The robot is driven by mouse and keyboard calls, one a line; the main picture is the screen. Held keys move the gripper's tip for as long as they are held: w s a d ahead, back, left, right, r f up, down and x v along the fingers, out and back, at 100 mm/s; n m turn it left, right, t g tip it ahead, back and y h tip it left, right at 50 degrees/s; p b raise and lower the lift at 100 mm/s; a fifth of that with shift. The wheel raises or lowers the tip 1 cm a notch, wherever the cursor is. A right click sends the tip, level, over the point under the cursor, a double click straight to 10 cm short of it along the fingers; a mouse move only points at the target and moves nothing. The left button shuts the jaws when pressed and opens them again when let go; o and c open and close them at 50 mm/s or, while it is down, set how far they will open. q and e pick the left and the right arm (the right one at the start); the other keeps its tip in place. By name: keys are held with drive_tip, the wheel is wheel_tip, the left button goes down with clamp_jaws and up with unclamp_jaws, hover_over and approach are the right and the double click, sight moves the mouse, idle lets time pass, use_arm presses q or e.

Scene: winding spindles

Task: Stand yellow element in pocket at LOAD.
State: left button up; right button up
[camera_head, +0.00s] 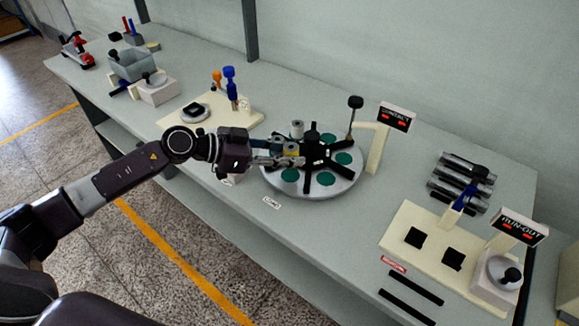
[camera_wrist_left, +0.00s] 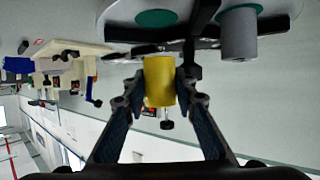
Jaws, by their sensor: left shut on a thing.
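The yellow element (camera_wrist_left: 160,82) is a short cylinder between the fingers of my left gripper (camera_wrist_left: 160,88), which is shut on it. In the head view my left gripper (camera_head: 290,155) is at the left edge of the round turntable (camera_head: 338,190), and a bit of the yellow element (camera_head: 291,146) shows there. The turntable has a black spoked star (camera_head: 318,152) and green pockets (camera_head: 325,179). A grey cylinder (camera_head: 297,129) stands on its far side and also shows in the wrist view (camera_wrist_left: 239,35). Whether the yellow element touches the disc cannot be told. My right gripper is out of view.
A small label (camera_head: 271,202) lies in front of the turntable, its text too small to read. A sign on a post (camera_head: 375,150) and a black-knobbed lever (camera_head: 354,103) stand behind it. A cream board (camera_head: 200,112) is at left, a RUN-OUT station (camera_head: 440,240) at right.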

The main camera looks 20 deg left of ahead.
use_arm(q)
wheel_tip(320, 180, down, 4)
drive_tip(key=shift+f, duration=0.15)
idle(0.3)
drive_tip(key=o, duration=0.9)
drive_tip(key=shift+f, duration=0.15)
drive_tip(key=shift+s+a+r+b, duration=0.1)
drive_tip(key=shift+r+b, duration=0.1)
drive_tip(key=shift+b, duration=0.1)
drive_tip(key=b+v, duration=0.2)
drive_tip(key=v, duration=0.9)
drive_tip(key=shift+s+a+r, duration=0.2)
drive_tip(key=shift+a+r, duration=0.05)
